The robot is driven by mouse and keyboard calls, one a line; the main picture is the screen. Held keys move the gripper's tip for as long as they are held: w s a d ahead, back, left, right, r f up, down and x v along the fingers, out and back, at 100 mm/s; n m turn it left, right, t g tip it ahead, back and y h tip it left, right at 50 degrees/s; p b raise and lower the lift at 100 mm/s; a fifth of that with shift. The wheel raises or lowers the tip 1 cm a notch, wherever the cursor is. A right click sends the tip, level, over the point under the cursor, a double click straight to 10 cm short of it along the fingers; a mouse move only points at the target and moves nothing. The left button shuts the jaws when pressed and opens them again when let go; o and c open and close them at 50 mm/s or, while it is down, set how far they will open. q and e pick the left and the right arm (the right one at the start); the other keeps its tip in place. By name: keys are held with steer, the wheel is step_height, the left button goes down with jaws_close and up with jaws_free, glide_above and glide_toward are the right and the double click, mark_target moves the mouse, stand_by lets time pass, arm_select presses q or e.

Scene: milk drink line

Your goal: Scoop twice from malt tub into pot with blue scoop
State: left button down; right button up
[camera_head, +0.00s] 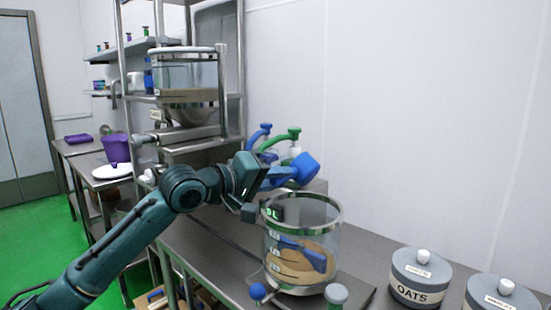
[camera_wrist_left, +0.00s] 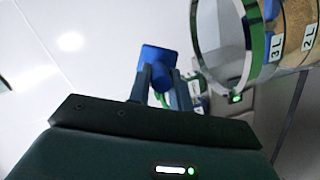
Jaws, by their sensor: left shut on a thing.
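My left gripper (camera_head: 266,180) is shut on the blue scoop (camera_head: 305,168) and holds it in the air, above and behind the rim of the pot (camera_head: 330,236). In the left wrist view the blue scoop (camera_wrist_left: 157,57) shows between the fingers, and the glass pot (camera_wrist_left: 240,45) with its metal rim and litre marks is at the right. The scoop's inside is not visible. The pot holds tan powder (camera_head: 300,270); a blue shape shows through its glass. I cannot read a malt label on any tub. My right gripper is not in view.
A grey lidded OATS tub (camera_head: 419,277) and a second grey lidded tub (camera_head: 496,292) stand on the counter at the right. Blue and green handles (camera_head: 293,134) stand behind the gripper. A glass hopper (camera_head: 187,72) is on the rack. Counter between pot and OATS tub is clear.

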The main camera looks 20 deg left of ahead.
arm_select(q)
steer(key=r+m+y+p, duration=0.1)
steer(key=m+p, duration=0.1)
steer(key=p, duration=0.1)
steer(key=r+m+y+p, duration=0.1)
steer(key=m+p, duration=0.1)
steer(key=p, duration=0.2)
steer(key=r+m+y+p, duration=0.1)
steer(key=r+m+p, duration=0.1)
steer(key=m+p, duration=0.1)
steer(key=shift+s+d, duration=0.1)
steer(key=shift+d, duration=0.3)
steer(key=shift+d+m+y, duration=0.1)
steer(key=shift+m+y, duration=0.2)
steer(key=shift+m, duration=0.2)
steer(key=shift+r+m, duration=0.25)
steer(key=shift+m, duration=0.35)
